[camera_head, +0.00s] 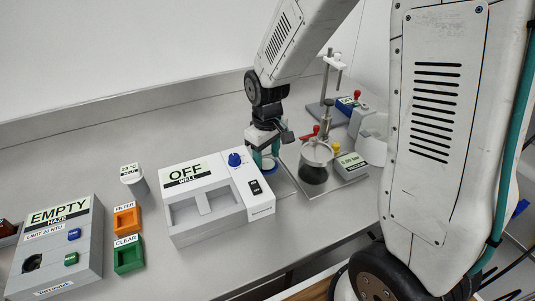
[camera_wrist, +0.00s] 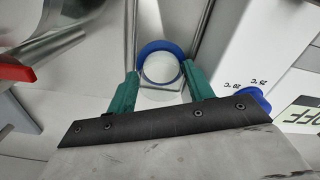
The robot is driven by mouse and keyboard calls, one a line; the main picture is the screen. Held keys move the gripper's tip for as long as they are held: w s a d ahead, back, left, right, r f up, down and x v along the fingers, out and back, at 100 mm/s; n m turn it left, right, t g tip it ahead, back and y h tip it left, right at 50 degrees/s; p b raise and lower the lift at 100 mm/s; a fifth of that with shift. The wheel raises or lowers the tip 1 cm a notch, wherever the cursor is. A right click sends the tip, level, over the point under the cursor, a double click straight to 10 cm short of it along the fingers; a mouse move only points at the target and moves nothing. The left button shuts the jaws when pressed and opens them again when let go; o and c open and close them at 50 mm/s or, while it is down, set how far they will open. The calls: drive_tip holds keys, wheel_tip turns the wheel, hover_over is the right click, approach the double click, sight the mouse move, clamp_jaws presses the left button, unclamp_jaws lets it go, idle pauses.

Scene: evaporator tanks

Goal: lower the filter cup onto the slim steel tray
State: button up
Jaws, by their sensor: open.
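The filter cup, a round pale cup with a blue rim, shows between my fingertips in the wrist view (camera_wrist: 161,68). A bit of its blue shows in the head view (camera_head: 269,169). The slim steel tray (camera_head: 282,186) lies on the bench right of the white OFF box; it also shows behind the cup in the wrist view (camera_wrist: 168,20). My gripper (camera_wrist: 160,75) is open, one teal finger on each side of the cup. In the head view my gripper (camera_head: 266,160) is low over the tray's back part. The cup's underside is hidden, and I cannot tell whether a finger touches it.
The OFF WELL box (camera_head: 200,200) stands close left of my gripper. A glass vessel with dark contents (camera_head: 314,172) and a red-handled part stand close right. The EMPTY HAZE box (camera_head: 55,250), orange FILTER bin (camera_head: 127,219) and green CLEAR bin (camera_head: 128,255) are left. The front bench is clear.

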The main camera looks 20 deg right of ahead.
drive_tip(key=shift+a, duration=0.1)
wheel_tip(320, 180, up, 8)
idle(0.5)
drive_tip(key=shift+f, duration=0.1)
drive_tip(key=s+d+r+m, duration=0.1)
drive_tip(key=s+r, duration=0.2)
drive_tip(key=s, duration=0.4)
drive_tip(key=s+d+r+m+t, duration=0.1)
drive_tip(key=s+r, duration=0.3)
drive_tip(key=s, duration=0.4)
drive_tip(key=s+d+r+m, duration=0.1)
drive_tip(key=s+r, duration=0.3)
drive_tip(key=s, duration=0.4)
drive_tip(key=shift+r+m, duration=0.2)
drive_tip(key=shift+m, duration=0.6)
